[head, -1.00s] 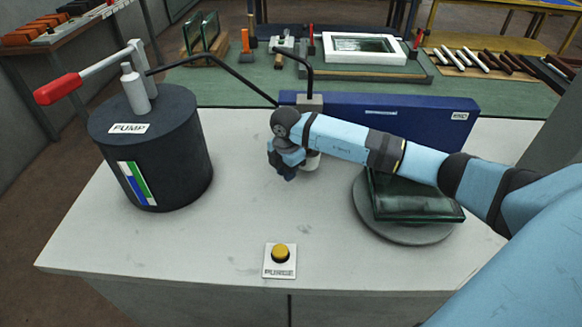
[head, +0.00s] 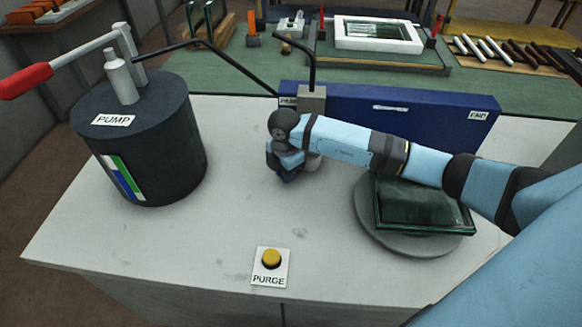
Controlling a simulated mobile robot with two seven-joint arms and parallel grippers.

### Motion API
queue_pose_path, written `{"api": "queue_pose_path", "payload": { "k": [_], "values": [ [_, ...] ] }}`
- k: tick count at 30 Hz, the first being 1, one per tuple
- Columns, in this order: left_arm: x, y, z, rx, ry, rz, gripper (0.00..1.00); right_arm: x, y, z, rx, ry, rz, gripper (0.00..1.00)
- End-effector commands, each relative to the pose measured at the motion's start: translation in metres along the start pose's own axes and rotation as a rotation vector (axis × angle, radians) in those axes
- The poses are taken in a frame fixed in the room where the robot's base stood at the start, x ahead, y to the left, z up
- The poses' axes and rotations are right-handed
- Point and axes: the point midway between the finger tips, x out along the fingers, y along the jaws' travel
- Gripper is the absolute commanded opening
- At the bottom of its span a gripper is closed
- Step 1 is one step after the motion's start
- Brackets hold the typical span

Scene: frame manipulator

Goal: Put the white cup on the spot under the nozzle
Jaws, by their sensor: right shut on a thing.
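The white cup (head: 313,162) shows only in part, beside and behind my right gripper (head: 284,172). The gripper is shut on the cup, over the middle of the white table. The arm and wrist hide most of the cup, and I cannot tell whether its base touches the table. A grey block (head: 311,99) with a dark bent tube stands just behind the wrist, at the left end of the blue box. The nozzle and the spot under it cannot be made out clearly. My left gripper is not in view.
A dark pump drum (head: 150,150) with a red-handled lever (head: 25,80) stands at left. A yellow purge button (head: 271,259) is at the front. Dark glass panes (head: 415,205) lie on a grey turntable (head: 373,228) at right. A long blue box (head: 420,115) lines the back.

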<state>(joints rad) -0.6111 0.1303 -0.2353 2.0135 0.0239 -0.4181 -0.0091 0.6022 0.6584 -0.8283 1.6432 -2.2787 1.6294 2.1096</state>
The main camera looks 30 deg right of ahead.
Motion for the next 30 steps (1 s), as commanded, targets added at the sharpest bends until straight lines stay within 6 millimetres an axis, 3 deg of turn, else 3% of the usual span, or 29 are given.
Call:
{"api": "queue_pose_path", "payload": {
  "k": [15,16,18,30],
  "values": [
    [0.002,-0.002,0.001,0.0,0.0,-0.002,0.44,0.008,-0.002,-0.006,0.0,0.0,0.0,0.0],
    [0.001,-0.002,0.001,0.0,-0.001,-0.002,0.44,0.007,-0.002,-0.006,0.0,0.0,0.0,0.25],
    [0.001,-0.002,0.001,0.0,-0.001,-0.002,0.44,0.007,-0.002,-0.006,-0.001,0.0,0.0,0.41],
    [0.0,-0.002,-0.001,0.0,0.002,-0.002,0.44,-0.002,-0.002,-0.006,-0.001,0.0,0.002,0.44]
  ]
}}
